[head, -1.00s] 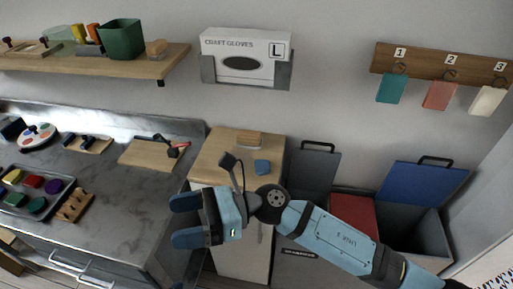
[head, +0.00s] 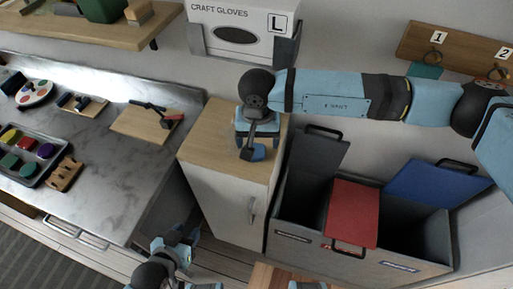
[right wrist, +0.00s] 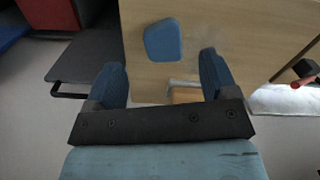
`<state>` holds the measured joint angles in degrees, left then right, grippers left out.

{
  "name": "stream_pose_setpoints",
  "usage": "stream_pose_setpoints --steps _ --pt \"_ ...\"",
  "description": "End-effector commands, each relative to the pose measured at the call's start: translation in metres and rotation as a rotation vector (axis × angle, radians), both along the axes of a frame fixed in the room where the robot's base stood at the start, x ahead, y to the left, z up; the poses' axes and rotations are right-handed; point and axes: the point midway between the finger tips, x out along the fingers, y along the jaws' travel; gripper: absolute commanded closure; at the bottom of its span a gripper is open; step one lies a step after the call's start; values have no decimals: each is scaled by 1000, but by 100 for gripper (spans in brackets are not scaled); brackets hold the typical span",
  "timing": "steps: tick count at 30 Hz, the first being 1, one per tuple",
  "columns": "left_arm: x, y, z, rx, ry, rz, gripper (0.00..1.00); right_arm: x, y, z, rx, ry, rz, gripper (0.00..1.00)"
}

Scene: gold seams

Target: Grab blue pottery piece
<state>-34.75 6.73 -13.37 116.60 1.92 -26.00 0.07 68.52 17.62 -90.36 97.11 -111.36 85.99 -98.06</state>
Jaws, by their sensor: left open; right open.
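The blue pottery piece (right wrist: 162,40) is a small rounded-corner blue shape lying on the light wooden cabinet top (head: 213,133). In the right wrist view it lies ahead of and between the two fingertips of my right gripper (right wrist: 161,62), with no finger seen touching it. My right gripper is open and empty, pointing down over the cabinet top. In the head view my right arm's end covers much of that spot, so the piece is hard to tell apart there. My left gripper (head: 186,238) is open, low at the bottom, left of the cabinet front.
A tan wooden block (right wrist: 186,94) shows between my right fingers. Bins with a red lid (head: 352,212) and a blue lid (head: 436,186) stand right of the cabinet. A glove box (head: 240,32) hangs above. The marble counter (head: 110,165) is at left.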

Motion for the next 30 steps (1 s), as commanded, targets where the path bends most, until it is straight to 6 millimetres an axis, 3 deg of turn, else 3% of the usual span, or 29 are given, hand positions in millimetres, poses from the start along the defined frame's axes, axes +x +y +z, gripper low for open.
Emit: stream_pose_setpoints --steps 12,19,26,30 --pt "-3 5 3 19 -1 -12 57 -3 3 -50 2 4 -2 21" --pt "-3 4 2 17 1 -10 57 -2 2 -52 3 2 -2 21" --pt "-2 3 3 13 -2 -8 57 -2 2 -52 3 2 -2 74" --pt "-1 2 5 11 -5 -7 57 -2 2 -52 3 2 -2 76"
